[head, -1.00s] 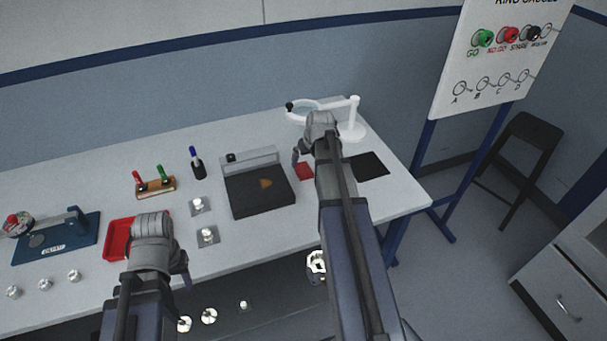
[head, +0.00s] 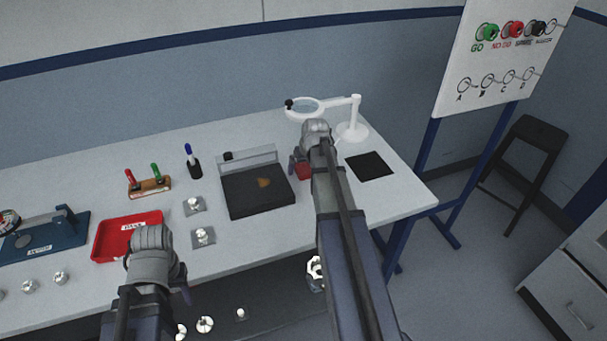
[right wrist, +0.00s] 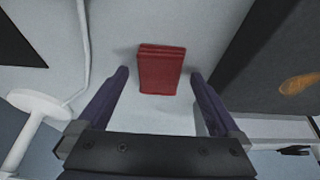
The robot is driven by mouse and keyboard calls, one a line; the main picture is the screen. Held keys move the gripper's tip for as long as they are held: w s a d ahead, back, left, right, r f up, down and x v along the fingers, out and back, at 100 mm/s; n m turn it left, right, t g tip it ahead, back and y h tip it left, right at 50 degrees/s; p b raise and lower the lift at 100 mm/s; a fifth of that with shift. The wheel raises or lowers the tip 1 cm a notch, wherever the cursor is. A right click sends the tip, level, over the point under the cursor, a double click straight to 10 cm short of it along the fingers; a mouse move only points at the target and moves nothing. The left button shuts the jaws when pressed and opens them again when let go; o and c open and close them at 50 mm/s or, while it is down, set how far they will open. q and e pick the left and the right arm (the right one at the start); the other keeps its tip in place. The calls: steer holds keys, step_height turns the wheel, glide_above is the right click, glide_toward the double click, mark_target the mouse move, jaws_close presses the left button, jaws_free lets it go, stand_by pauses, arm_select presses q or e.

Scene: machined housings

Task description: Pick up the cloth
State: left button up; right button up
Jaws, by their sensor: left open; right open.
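The cloth (right wrist: 160,70) is a folded red piece lying on the white table, seen in the right wrist view between and just beyond my open fingers. In the head view the red cloth (head: 304,172) is partly hidden by my right arm. My right gripper (right wrist: 159,88) is open and empty, its two dark fingers on either side of the near end of the cloth without visibly touching it. In the head view the right gripper (head: 297,166) is largely hidden behind its wrist. My left gripper (head: 185,290) is over the table's front edge, far from the cloth, mostly hidden by its wrist.
A dark block with a brown patch (head: 250,197) stands left of the cloth. A white ring-magnifier stand (head: 352,131) is behind, and a black mat (head: 369,166) lies right. A red tray (head: 108,240), a blue fixture (head: 45,240) and small metal parts lie left.

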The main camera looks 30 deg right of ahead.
mark_target(304, 170)
steer(key=shift+c, duration=0.4)
steer(key=c, duration=1.4)
steer(key=shift+o, duration=0.2)
steer(key=shift+r, duration=0.15)
step_height(304, 170, up, 10)
steer(key=p, duration=1)
